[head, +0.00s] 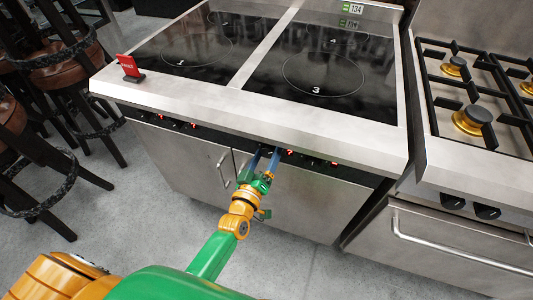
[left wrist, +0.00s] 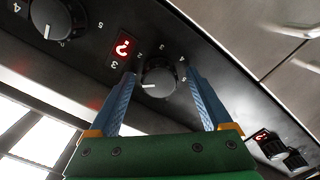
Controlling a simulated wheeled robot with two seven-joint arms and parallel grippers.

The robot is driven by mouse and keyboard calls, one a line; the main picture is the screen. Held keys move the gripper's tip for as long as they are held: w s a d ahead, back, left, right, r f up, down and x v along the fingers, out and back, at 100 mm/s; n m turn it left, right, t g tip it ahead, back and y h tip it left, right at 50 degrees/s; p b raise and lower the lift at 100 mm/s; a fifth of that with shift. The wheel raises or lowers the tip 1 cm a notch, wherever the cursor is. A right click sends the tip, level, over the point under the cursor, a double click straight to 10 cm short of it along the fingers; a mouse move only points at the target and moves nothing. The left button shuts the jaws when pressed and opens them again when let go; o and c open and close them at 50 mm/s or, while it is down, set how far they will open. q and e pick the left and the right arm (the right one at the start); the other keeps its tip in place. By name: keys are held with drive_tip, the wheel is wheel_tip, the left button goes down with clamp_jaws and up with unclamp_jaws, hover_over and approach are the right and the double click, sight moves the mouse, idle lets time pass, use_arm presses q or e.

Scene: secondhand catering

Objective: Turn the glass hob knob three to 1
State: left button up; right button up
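The glass hob (head: 300,115) is a steel unit with a black glass top and marked zones, one of them 3. Its front panel carries black knobs and small red displays. In the left wrist view one black knob (left wrist: 160,80) with a white pointer mark sits between the blue fingers of my left gripper (left wrist: 165,82). The fingers stand open on either side of it; I cannot tell whether they touch it. A lit red display (left wrist: 122,47) is beside this knob. In the head view my left gripper (head: 268,154) reaches the front panel and hides the knob. My right gripper is not in view.
Another knob (left wrist: 55,18) shows at the upper left of the wrist view, and more knobs (left wrist: 285,152) at the lower right. A gas range (head: 470,110) stands to the right. Stools (head: 60,90) stand at the left. A red sign (head: 130,67) is on the hob's corner.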

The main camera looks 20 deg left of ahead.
use_arm(q)
drive_tip(key=shift+s, duration=0.1)
drive_tip(key=s, duration=0.7)
drive_tip(key=shift+a, duration=0.15)
